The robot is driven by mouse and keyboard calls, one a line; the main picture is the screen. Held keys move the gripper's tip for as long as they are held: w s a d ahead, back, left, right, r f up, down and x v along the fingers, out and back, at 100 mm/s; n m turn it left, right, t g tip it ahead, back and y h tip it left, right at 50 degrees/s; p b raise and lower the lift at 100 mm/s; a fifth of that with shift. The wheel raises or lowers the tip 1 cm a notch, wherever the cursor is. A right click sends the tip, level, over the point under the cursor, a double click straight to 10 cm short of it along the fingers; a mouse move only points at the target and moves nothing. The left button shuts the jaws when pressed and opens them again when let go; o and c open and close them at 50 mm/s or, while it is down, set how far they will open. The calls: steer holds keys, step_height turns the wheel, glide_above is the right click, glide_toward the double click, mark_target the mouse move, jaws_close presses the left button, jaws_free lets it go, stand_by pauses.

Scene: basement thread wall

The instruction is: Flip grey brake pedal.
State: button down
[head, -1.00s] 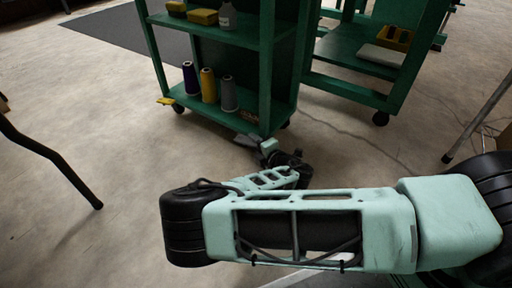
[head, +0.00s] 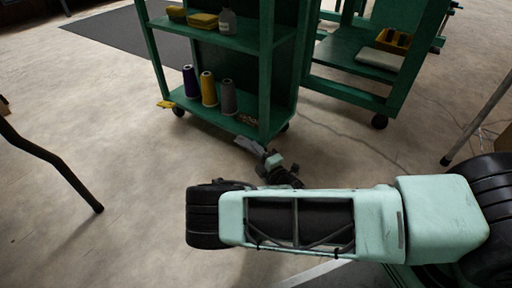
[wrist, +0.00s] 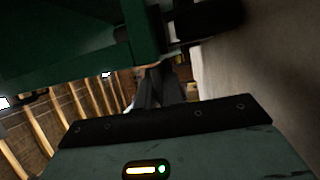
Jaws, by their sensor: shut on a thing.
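The grey brake pedal (head: 249,145) sticks out low at the near bottom corner of the green cart (head: 215,116), close to the floor in the head view. My gripper (head: 261,153) is at its near end, shut on it. In the wrist view my gripper (wrist: 158,88) shows as dark fingers close together below the cart's green frame (wrist: 80,55). That view is dim, and the pedal's outline between the fingertips cannot be made out. The pedal's exact tilt cannot be told.
A yellow pedal (head: 165,104) is at the cart's left corner. Thread cones (head: 208,89) stand on its lower shelf. A second green cart (head: 345,85) is behind right. A dark bent leg (head: 50,160) stands at left. The floor (head: 130,165) between is clear.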

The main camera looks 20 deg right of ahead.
steer(key=shift+f+m+t, duration=0.2)
steer(key=shift+m+t, duration=0.1)
steer(key=shift+t, duration=0.2)
steer(key=c, duration=1.5)
jaws_free()
